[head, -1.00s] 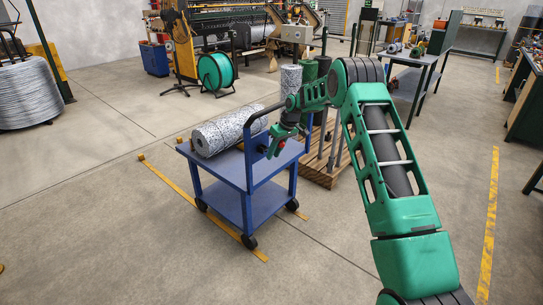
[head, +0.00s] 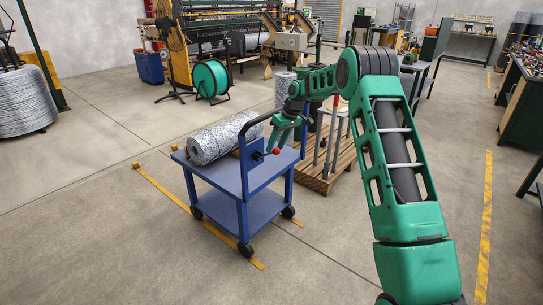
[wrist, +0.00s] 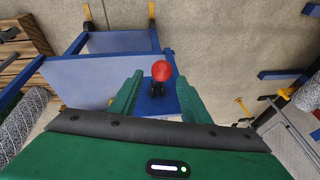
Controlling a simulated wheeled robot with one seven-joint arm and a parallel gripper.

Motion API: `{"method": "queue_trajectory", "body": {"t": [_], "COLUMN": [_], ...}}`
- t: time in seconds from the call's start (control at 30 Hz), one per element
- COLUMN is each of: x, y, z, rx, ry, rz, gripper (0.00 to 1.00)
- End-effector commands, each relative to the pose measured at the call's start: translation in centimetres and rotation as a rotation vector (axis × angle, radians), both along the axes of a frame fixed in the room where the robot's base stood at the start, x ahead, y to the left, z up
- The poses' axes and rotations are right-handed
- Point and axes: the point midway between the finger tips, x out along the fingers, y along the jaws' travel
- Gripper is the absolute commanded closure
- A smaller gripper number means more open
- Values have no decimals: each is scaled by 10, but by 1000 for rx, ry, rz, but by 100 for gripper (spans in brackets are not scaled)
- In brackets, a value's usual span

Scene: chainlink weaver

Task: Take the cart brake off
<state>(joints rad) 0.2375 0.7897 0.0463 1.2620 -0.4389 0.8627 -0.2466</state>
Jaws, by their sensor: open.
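The cart (head: 222,176) is a blue two-shelf trolley with a tall push handle at its right end. A red ball knob (head: 277,151) on a short dark lever sits on a blue plate by the handle. In the wrist view the red knob (wrist: 161,70) stands over the blue plate (wrist: 170,103), between the green fingers near their tips. My gripper (wrist: 157,82) is open, with a finger on either side of the knob and visible gaps. In the head view my gripper (head: 277,140) hangs beside the handle, just above the knob.
A roll of wire mesh (head: 220,139) lies on the cart top. A wooden pallet (head: 318,178) with upright posts stands close behind my gripper. Yellow floor lines (head: 165,190) run beside and under the cart. The floor in front and to the left is clear.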

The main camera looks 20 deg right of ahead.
Motion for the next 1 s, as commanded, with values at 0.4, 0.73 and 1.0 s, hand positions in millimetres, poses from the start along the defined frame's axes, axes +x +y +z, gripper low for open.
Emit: {"method": "queue_trajectory", "body": {"t": [0.4,0.73,1.0], "x": [-5,-6,-52], "y": [-6,-6,-24], "z": [21,21,59], "rx": [1,-1,-47], "ry": [0,1,36], "rz": [0,-1,-91], "gripper": [57,57,57]}}
